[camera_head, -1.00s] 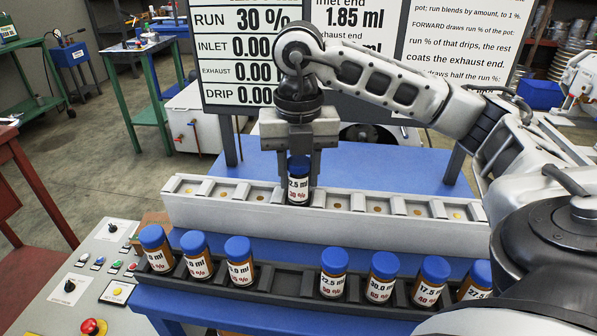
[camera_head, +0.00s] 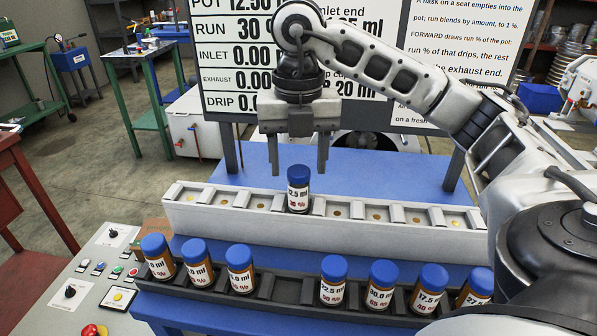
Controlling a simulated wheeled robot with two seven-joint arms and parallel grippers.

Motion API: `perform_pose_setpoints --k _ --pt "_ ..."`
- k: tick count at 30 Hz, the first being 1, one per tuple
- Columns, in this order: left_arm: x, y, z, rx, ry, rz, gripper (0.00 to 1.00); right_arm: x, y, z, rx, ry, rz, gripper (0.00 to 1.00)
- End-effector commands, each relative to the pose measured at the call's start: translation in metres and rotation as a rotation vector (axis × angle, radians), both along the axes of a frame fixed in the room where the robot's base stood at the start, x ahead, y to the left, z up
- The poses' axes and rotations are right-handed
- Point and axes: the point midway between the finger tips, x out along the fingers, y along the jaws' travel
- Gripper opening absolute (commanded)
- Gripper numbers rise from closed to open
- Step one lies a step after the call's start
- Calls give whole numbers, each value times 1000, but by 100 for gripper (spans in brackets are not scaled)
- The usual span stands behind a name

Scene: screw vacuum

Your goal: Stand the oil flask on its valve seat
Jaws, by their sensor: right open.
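An oil flask (camera_head: 298,190) with a blue cap and a white label stands upright on a seat of the long grey valve block (camera_head: 240,216). Its label reads about "2.5 ml", with the first digit unclear, and a red percent figure. My right gripper (camera_head: 299,156) is open and empty above the flask, with its fingers pointing down and apart from the cap. My left gripper is not in view.
A dark rack (camera_head: 281,287) in front holds several more blue-capped flasks, with a gap in the middle. A control panel (camera_head: 92,270) is at the lower left. A display board (camera_head: 233,60) stands behind the blue table (camera_head: 390,168).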

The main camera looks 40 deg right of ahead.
Motion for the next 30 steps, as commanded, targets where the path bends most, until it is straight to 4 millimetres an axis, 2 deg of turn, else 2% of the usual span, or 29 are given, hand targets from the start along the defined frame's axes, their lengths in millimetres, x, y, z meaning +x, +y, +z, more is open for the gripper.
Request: perform_pose_setpoints --k 1,3,10,15,30 --pt "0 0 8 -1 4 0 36 1 0 19 0 -5 0 55" --pt "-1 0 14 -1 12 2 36 1 0 37 -2 -5 -1 55" --pt "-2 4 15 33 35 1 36 0 0 72 -1 -3 -2 55" --pt "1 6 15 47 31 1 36 0 0 79 0 0 -1 55" --pt "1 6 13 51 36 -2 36 0 0 78 -1 1 -1 55"
